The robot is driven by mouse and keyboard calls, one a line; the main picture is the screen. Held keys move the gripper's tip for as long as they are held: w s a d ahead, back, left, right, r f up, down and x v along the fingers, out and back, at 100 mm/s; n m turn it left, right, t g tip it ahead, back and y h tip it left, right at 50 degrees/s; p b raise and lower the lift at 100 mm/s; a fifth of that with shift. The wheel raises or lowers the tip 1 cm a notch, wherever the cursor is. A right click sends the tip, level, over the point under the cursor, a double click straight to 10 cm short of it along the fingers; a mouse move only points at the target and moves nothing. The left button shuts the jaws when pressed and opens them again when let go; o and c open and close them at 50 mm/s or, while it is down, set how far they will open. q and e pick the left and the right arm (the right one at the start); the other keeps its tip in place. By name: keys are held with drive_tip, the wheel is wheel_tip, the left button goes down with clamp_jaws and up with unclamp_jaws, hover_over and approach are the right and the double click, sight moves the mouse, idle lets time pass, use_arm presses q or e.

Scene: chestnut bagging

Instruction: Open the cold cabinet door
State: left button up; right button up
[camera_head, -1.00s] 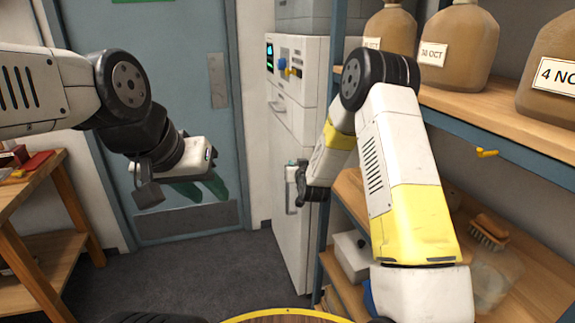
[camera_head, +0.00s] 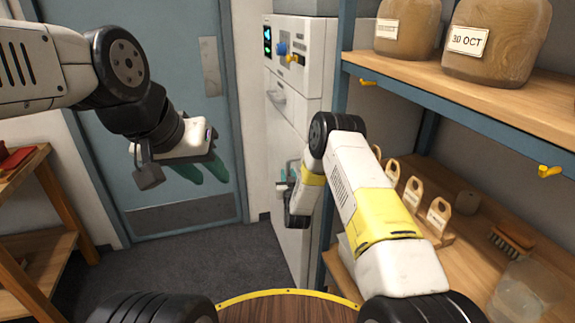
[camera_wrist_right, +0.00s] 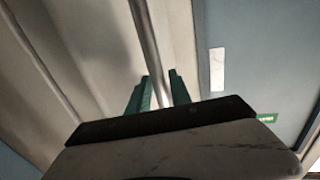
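The cold cabinet (camera_head: 300,98) is a tall white unit beyond my right arm, with a control panel at its top. Its lower door (camera_head: 287,150) looks flush with the body, though my arm hides part of it. My right gripper (camera_wrist_right: 160,92) is at the upright door handle (camera_wrist_right: 147,40). In the right wrist view its green fingers sit close on either side of the metal bar, shut on it. In the head view the wrist hides most of the handle. My left gripper (camera_head: 202,170) hangs empty at the left, green fingers apart.
A blue-grey room door (camera_head: 175,60) stands behind my left arm. A wooden shelf unit (camera_head: 470,95) with large jars (camera_head: 495,40), tags (camera_head: 412,193) and a brush (camera_head: 512,238) is close on the right. A wooden table (camera_head: 30,220) is at the left. Dark floor between is clear.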

drive_tip(key=shift+w+a, duration=0.15)
drive_tip(key=shift+w, duration=1.15)
clamp_jaws()
idle(0.5)
